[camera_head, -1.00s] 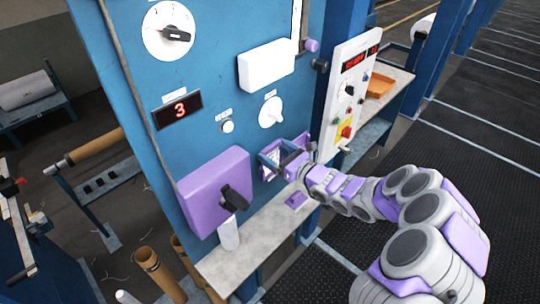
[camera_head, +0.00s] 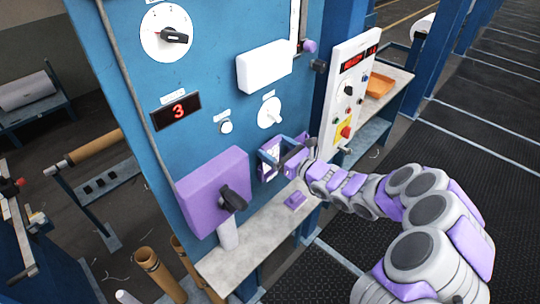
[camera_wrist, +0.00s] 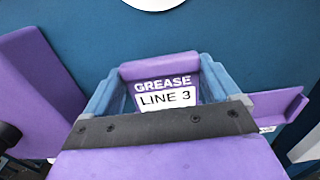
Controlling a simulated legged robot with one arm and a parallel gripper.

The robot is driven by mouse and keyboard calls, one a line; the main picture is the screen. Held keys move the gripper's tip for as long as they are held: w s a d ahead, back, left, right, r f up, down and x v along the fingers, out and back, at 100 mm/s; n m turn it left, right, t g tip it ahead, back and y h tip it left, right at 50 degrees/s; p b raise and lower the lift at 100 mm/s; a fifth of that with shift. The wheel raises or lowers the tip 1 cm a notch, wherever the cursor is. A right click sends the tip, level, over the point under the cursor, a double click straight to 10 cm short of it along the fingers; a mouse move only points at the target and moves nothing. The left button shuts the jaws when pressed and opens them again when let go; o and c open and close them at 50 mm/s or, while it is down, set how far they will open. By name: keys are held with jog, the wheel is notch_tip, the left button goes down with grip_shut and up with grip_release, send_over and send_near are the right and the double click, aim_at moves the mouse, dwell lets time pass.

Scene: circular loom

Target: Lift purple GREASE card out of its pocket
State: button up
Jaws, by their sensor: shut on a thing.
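The purple GREASE card (camera_wrist: 161,88), lettered "GREASE" over a white "LINE 3" label, is upright between the two blue fingers of my gripper (camera_wrist: 158,76) in the wrist view. My gripper (camera_head: 283,150) is shut on the card, close in front of the blue panel in the head view. In the wrist view a purple edge, probably of the pocket, sticks out to the right of the fingers. The card's lower part is hidden by my gripper's body.
A purple box (camera_head: 212,190) with a black knob stands out left of the gripper. A grey shelf (camera_head: 250,238) lies below, with a small purple piece (camera_head: 295,199) on it. A white control box (camera_head: 349,95) with buttons is close on the right. A white dial (camera_head: 270,112) is above.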

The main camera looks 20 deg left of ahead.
jog(key=shift+r+p, duration=1)
jog(key=shift+r, duration=2.05)
jog(key=shift+f, duration=0.1)
